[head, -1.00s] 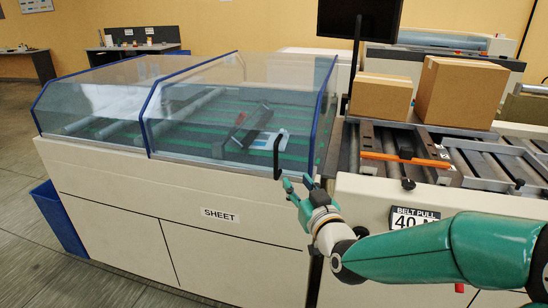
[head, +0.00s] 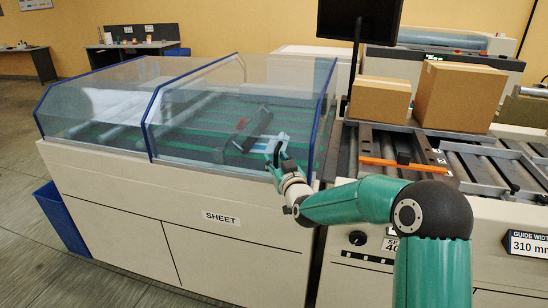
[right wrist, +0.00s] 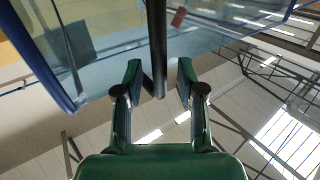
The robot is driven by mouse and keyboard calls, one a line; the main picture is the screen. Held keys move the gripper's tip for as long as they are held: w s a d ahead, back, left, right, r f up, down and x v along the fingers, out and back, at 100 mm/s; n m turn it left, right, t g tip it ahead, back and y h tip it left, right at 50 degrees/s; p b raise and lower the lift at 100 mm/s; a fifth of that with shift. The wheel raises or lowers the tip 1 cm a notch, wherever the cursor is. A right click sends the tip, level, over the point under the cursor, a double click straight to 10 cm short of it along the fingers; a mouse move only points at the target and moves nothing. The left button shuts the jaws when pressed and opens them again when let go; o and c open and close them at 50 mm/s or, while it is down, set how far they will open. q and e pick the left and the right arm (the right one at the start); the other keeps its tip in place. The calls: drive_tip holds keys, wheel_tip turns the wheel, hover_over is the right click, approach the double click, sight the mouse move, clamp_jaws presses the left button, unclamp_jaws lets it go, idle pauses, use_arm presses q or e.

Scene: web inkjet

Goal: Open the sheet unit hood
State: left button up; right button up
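The sheet unit hood (head: 205,105) is a clear cover with blue edge frames, lying closed on the cream cabinet marked SHEET. Its black handle (right wrist: 157,40) is a bar that shows in the right wrist view; in the head view my right gripper mostly hides it. My right gripper (head: 277,150) is at the hood's front right corner. In the right wrist view the right gripper (right wrist: 160,75) has its fingers apart, one on each side of the bar, with gaps visible beside it. My left gripper is not in view.
A conveyor with an orange bar (head: 400,165) and two cardboard boxes (head: 458,95) stands to the right. A dark monitor (head: 358,20) rises behind. A blue bin (head: 60,217) is at the cabinet's left.

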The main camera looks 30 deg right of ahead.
drive_tip(key=shift+w+d, duration=0.1)
drive_tip(key=shift+w, duration=0.15)
clamp_jaws()
